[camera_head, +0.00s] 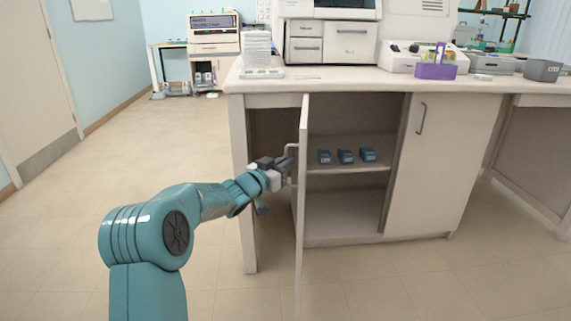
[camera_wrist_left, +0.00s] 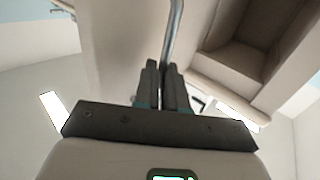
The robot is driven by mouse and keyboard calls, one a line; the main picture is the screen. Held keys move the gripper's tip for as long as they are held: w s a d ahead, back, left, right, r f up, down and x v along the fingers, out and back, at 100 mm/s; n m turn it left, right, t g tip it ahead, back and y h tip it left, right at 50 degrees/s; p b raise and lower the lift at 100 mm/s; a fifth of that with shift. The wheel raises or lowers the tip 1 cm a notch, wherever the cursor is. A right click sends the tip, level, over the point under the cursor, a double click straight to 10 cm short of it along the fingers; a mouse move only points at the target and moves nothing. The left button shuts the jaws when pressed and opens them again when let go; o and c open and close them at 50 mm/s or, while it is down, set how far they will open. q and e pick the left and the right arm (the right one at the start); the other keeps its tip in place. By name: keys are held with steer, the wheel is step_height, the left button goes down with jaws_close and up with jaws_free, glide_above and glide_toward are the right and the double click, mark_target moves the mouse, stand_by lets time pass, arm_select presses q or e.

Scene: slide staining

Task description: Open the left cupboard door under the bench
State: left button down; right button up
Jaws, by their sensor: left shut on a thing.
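The left cupboard door (camera_head: 302,220) under the bench stands wide open, seen nearly edge-on in the head view. Its metal bar handle (camera_head: 291,148) is on the door's left-facing side. My left gripper (camera_head: 284,163) reaches in from the left and is shut on the handle. In the left wrist view the handle (camera_wrist_left: 174,40) runs down between the two dark fingers (camera_wrist_left: 165,85) of the gripper. The cupboard's inside shows, with a shelf (camera_head: 345,167) and three small dark blue boxes (camera_head: 345,156) on it. My right gripper is not in view.
The right cupboard door (camera_head: 450,160) is closed, with its own handle (camera_head: 421,118). The bench top (camera_head: 350,82) holds a machine, a stack of white trays (camera_head: 257,50) and a purple rack (camera_head: 436,71). The floor (camera_head: 150,130) at the left is clear.

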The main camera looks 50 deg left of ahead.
arm_select(q)
steer(key=shift+a+r, duration=0.1)
steer(key=c, duration=1.6)
jaws_free()
steer(key=o, duration=0.4)
steer(key=shift+w+f, duration=0.15)
steer(key=shift+f, duration=0.05)
steer(key=s+d+p, duration=0.2)
steer(key=s, duration=1.4)
steer(key=shift+s+d+p, duration=0.2)
steer(key=shift+d+p, duration=0.15)
steer(key=shift+a+r, duration=0.1)
